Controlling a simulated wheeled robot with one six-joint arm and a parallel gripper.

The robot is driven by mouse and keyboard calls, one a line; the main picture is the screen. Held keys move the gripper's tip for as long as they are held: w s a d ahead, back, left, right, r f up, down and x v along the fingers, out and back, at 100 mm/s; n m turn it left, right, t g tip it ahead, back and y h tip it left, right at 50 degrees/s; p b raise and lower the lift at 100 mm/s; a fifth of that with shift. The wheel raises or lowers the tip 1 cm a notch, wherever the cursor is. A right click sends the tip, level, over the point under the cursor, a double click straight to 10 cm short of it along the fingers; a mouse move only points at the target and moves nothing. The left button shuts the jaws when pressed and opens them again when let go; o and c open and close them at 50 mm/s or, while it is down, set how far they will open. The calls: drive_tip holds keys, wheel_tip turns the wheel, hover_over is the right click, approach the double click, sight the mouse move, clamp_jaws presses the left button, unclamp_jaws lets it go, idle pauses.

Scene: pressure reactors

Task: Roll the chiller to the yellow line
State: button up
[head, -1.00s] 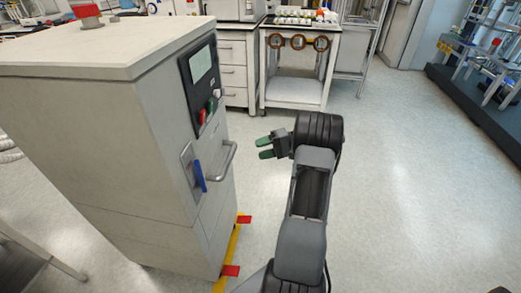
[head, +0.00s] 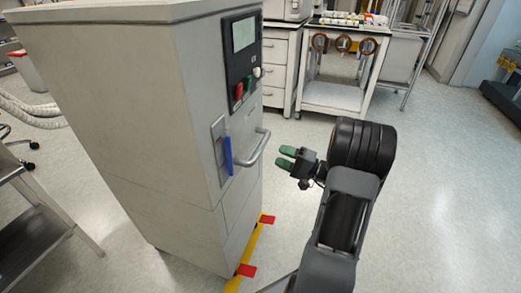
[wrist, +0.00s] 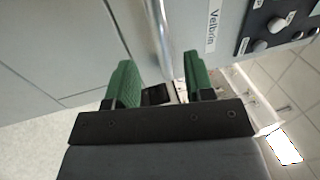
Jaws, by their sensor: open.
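The chiller (head: 130,130) is a tall pale grey cabinet on the left of the head view, with a control panel, a blue latch (head: 227,156) and a silver bar handle (head: 258,148). My gripper (head: 285,157) is open and empty, just right of the handle and apart from it. In the wrist view the handle bar (wrist: 159,35) runs between and beyond the green fingertips (wrist: 158,78). The yellow line (head: 250,252) lies on the floor along the chiller's right foot, with red marks (head: 247,270) across it. The chiller hides part of the line.
A white trolley (head: 333,95) with brown rings and a drawer unit (head: 280,65) stand behind. A metal cart (head: 40,215) is at the lower left, near white hoses (head: 35,110). The floor (head: 440,190) at the right is clear.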

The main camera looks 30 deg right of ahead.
sight(260, 148)
drive_tip(key=b+x, duration=0.1)
drive_tip(key=x, duration=0.7)
drive_tip(key=shift+w, duration=0.2)
drive_tip(key=shift+c, duration=0.4)
clamp_jaws()
drive_tip(key=shift+a, duration=0.1)
